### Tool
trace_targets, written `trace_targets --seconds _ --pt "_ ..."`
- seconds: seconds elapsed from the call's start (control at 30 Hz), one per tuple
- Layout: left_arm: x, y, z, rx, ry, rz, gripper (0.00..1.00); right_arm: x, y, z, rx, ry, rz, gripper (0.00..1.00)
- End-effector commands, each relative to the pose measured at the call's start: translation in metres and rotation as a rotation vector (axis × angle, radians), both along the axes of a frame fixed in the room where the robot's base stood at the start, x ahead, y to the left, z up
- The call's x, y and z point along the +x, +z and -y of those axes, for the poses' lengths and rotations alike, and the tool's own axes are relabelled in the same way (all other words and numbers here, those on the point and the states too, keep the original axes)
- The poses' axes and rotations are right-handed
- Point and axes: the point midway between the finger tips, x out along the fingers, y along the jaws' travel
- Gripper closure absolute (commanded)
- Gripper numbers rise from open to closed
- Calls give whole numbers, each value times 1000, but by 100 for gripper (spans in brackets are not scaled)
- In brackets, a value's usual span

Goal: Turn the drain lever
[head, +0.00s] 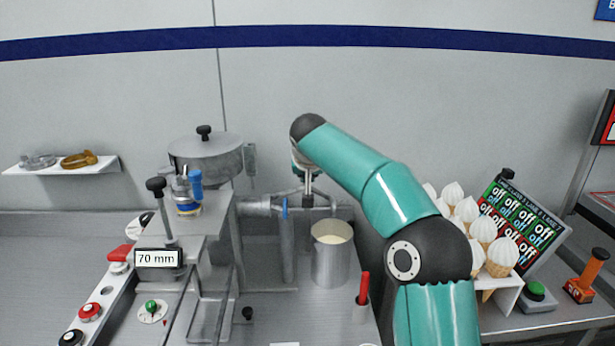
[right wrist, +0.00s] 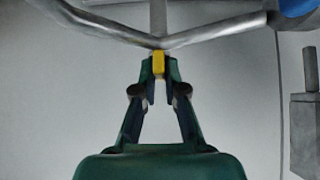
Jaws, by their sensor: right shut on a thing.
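My right arm reaches over to the pipework below the lidded steel pot (head: 208,158). In the right wrist view my right gripper (right wrist: 159,72) is shut on a small yellow piece, which looks like the end of the drain lever (right wrist: 158,62), just below where grey pipes meet. In the head view my right gripper (head: 308,187) is small and partly hidden by its own wrist, and the yellow piece cannot be made out. A steel jug (head: 332,265) with a pale cream content stands below the pipes. My left gripper is not in view.
A blue handle (head: 285,208) sits on the pipe to the left of the gripper. A red-handled tool stands in a small cup (head: 361,311). Ice cream cones (head: 485,230) and an on/off panel (head: 520,220) stand at right. A 70 mm display (head: 157,259) is at left.

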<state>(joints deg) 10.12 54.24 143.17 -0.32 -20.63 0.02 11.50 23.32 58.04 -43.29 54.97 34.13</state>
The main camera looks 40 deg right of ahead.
Motion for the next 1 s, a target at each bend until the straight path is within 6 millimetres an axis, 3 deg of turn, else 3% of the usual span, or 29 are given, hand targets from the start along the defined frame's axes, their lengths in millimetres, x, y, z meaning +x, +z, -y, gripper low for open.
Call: trace_targets --seconds 0.33,0.37,0.5,0.83,1.0 --pt "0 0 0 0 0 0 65 0 -1 -1 6 -4 1 100" --pt "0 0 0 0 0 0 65 0 -1 -1 6 -4 1 85" --pt "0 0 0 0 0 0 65 0 -1 -1 5 -3 1 65" --pt "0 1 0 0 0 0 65 -1 1 -1 3 -3 1 65" --pt "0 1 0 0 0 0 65 -9 13 -9 3 -1 3 65"
